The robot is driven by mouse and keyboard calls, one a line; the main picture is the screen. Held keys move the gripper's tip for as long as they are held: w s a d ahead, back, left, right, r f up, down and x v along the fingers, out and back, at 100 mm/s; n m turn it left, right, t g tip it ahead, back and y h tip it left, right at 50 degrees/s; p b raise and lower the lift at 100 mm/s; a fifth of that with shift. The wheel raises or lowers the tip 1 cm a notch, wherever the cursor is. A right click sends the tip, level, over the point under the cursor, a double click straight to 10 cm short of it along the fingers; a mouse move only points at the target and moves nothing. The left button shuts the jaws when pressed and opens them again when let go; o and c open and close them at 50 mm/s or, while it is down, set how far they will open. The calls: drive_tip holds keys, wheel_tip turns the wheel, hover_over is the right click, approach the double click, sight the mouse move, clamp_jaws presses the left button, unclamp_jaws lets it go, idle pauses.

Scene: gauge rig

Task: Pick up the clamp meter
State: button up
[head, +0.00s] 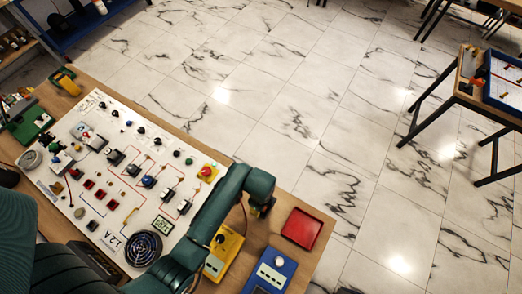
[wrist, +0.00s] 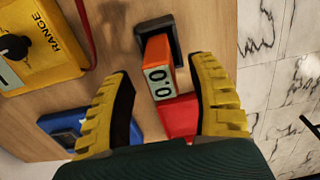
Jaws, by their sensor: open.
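The clamp meter (wrist: 155,50) shows in the wrist view as an orange-red block with a pale display reading 0.0. A dark grey frame-like part is at its top end. I cannot tell whether it stands or lies. My gripper (wrist: 160,72) is open, with one yellow ridged finger on each side of the meter and a gap on both sides. Neither finger visibly touches it. In the head view my gripper (head: 262,207) is over the right part of the bench, and my arm hides the meter there.
A red tray (head: 301,229) lies right of my gripper. A yellow RANGE box (wrist: 40,45) with a red cable and a blue instrument (head: 270,272) are close by. A white panel (head: 90,120) with switches fills the bench's left. The marble floor beyond is clear.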

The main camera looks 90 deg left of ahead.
drive_tip(key=shift+f, duration=1.45)
clamp_jaws()
